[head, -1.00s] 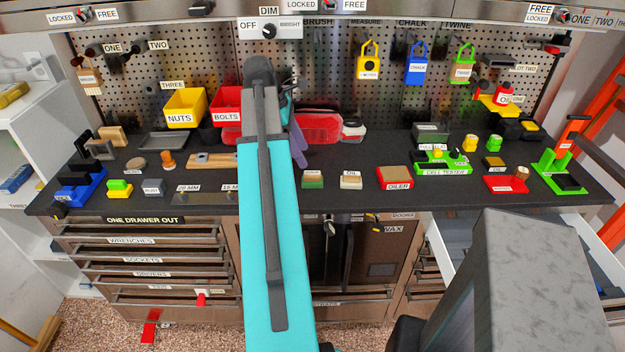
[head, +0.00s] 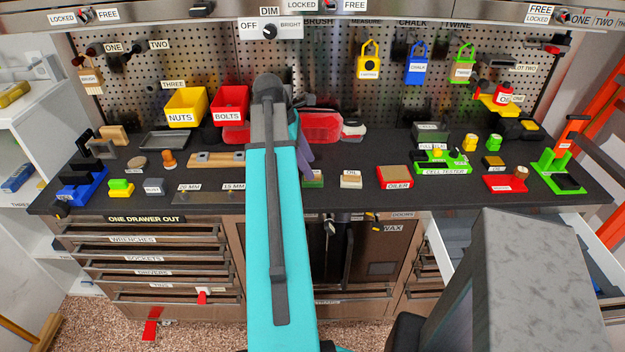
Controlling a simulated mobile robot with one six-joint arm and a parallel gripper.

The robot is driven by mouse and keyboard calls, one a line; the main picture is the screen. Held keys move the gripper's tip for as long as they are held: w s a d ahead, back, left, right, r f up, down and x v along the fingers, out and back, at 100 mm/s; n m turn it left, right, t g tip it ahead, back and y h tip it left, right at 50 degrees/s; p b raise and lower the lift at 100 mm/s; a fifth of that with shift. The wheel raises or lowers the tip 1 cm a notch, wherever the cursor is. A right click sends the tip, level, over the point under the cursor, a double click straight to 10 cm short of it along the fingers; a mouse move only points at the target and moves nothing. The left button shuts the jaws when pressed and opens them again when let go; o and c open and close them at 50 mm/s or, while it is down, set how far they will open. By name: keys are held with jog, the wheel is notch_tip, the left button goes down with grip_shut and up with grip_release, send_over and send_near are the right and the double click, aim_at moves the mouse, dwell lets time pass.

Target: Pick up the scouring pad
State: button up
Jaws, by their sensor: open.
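A small block with a green layer and a tan layer (head: 314,180), which looks like the scouring pad, lies on the dark worktop (head: 225,180) near its front edge. My arm's forearm partly covers its left side. My gripper (head: 304,150) is mostly hidden behind my arm. Only a purple finger part shows, just above and behind the block in the picture. The gripper is open, and nothing is seen between its fingers. Whether it touches the block cannot be told.
A beige block (head: 350,180) and a red-edged oiler pad (head: 394,177) lie to the right. A red bolts bin (head: 229,104) and a red case (head: 322,127) stand behind. A wooden bar (head: 215,159) lies left. Pegboard closes off the back.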

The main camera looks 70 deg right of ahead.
jog(key=shift+p+x, duration=0.75)
jog(key=shift+x, duration=1.7)
jog(key=shift+a, duration=0.1)
jog(key=c, duration=1.1)
